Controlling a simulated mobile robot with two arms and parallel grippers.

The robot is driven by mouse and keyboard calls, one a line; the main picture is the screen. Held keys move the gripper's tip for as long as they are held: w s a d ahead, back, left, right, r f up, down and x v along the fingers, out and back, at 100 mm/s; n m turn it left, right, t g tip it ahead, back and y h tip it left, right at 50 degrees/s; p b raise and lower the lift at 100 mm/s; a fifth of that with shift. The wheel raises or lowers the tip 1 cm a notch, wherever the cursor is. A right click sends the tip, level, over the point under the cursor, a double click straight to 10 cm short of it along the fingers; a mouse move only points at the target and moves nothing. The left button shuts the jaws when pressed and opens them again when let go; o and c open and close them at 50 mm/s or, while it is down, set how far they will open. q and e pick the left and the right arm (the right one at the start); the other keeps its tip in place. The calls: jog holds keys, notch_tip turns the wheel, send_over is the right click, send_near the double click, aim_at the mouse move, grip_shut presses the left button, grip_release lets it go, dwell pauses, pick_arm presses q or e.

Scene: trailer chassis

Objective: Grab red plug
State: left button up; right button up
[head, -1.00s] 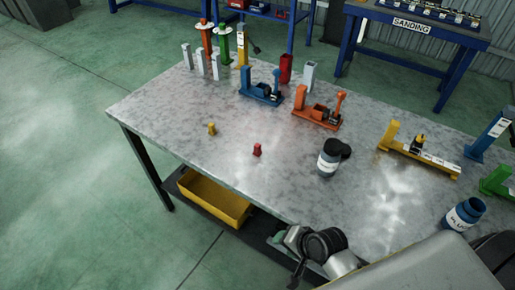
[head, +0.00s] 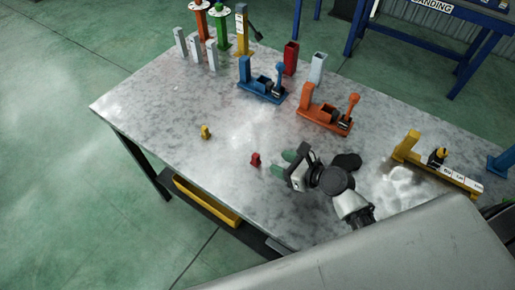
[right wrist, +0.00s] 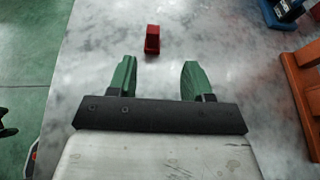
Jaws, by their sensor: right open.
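The red plug (head: 255,160) stands on the grey metal table near its front edge. In the right wrist view the red plug (right wrist: 152,40) is ahead of the green fingers, a little left of the middle between them. My right gripper (head: 287,163) is just right of the plug, its fingers pointing toward it. In the right wrist view the right gripper (right wrist: 156,77) has its two fingers wide apart with nothing between them. The plug does not touch the fingers.
A yellow plug (head: 205,132) stands left of the red one. A blue fixture (head: 262,88) and an orange fixture (head: 325,112) stand behind. A yellow fixture (head: 440,163) is at the right. A yellow bin (head: 205,200) is under the table (head: 150,95). The tabletop around the red plug is clear.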

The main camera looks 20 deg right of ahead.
aim_at(258, 157)
jog(key=w+a, duration=0.2)
jog(key=shift+a+f, duration=0.4)
jog(key=shift+w+a+f, duration=0.15)
jog(key=shift+w+a, duration=0.05)
jog(key=shift+w+a+f, duration=0.1)
jog(key=shift+w, duration=0.2)
jog(key=x, duration=0.5)
jog(key=shift+p, duration=0.4)
jog(key=shift+s, duration=0.1)
jog(key=c, duration=0.4)
pick_arm(q)
jog(key=shift+s+a+r, duration=0.15)
jog(key=shift+s+r, duration=0.05)
jog(key=shift+s, duration=0.3)
jog(key=shift+s+a+r, duration=0.1)
jog(key=shift+s+r, duration=0.05)
jog(key=shift+s, duration=0.3)
pick_arm(e)
grip_shut()
